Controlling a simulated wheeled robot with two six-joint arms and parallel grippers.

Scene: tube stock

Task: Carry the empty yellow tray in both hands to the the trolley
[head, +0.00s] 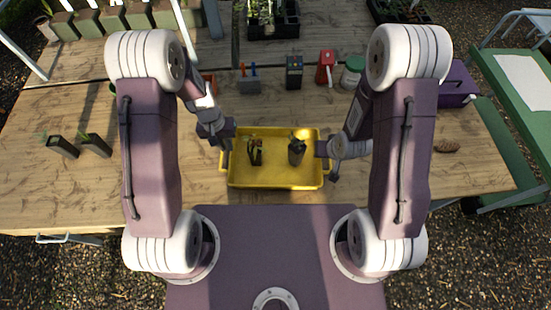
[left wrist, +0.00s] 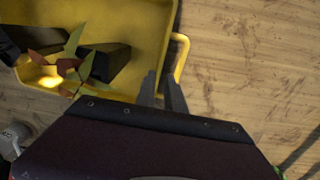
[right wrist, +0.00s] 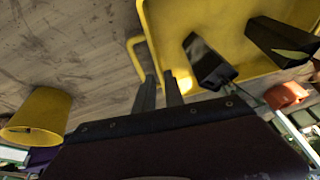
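The yellow tray (head: 275,183) lies on the wooden table near its front edge. It is not empty: a dark pot with a reddish-green plant (head: 255,151) and another dark pot (head: 297,152) are in it. My left gripper (head: 226,157) is at the tray's left handle (left wrist: 185,55). My right gripper (head: 333,168) is at the right handle (right wrist: 131,52). In the wrist views, both pairs of fingers point down with a narrow gap, right by the handle bars. The fingers hide part of each bar, so a firm hold cannot be made out.
Behind the tray stand a grey holder (head: 249,82), a dark box (head: 294,72), a red bottle (head: 325,68) and a jar (head: 352,73). A purple box (head: 457,85) and a green-topped stand (head: 515,85) are at right.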

